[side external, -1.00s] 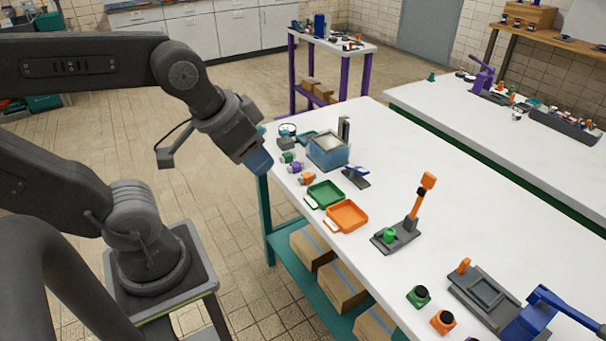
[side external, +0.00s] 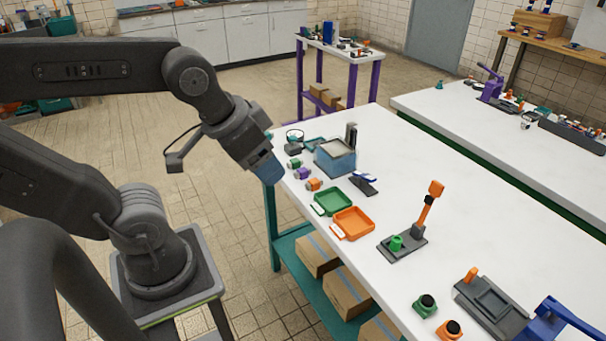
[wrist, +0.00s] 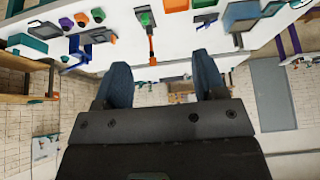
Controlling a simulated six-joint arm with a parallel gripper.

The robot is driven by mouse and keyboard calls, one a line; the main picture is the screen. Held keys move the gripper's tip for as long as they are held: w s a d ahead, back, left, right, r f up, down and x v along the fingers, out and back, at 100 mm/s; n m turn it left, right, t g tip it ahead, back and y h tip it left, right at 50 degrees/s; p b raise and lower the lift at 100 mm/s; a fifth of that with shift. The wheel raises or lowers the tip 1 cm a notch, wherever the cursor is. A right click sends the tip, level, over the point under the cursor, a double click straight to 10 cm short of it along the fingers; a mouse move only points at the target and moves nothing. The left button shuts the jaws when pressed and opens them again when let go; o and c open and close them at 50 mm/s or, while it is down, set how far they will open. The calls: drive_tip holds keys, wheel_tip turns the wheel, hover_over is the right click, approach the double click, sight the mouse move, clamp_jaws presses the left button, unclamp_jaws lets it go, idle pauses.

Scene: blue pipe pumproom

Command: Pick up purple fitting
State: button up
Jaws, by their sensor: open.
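The purple fitting (side external: 302,173) is small, with a pale grey end, and lies near the left edge of the white table (side external: 400,170) in the side view. It lies between a green fitting (side external: 295,163) and an orange fitting (side external: 314,184). My gripper (side external: 268,178) is just left of it, above the table's edge and pointing down and right, not touching it. In the wrist view my gripper (wrist: 161,60) has its two blue fingers spread wide with nothing between them. I cannot make out this purple fitting in the wrist view.
A blue bin (side external: 336,165) stands right of the fittings. A green tray (side external: 332,201) and an orange tray (side external: 353,223) lie in front. A stand with an orange lever (side external: 430,205) is farther right. The wrist view shows a purple piece (wrist: 66,23) near a blue-handled press.

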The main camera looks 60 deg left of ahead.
drive_tip(key=o, duration=0.4)
drive_tip(key=n+g+y, duration=0.5)
drive_tip(key=n+g, duration=0.1)
drive_tip(key=n, duration=1.3)
hover_over(303, 170)
drive_tip(key=d, duration=0.3)
drive_tip(key=f, duration=2.3)
drive_tip(key=shift+w+a+f, duration=0.1)
drive_tip(key=shift+w+f, duration=0.1)
drive_tip(key=shift+w, duration=0.15)
drive_tip(key=shift+h, duration=0.3)
drive_tip(key=shift+s+a+x, duration=0.1)
drive_tip(key=shift+x, duration=1.4)
drive_tip(key=shift+s+a+x, duration=0.15)
drive_tip(key=shift+x, duration=1.3)
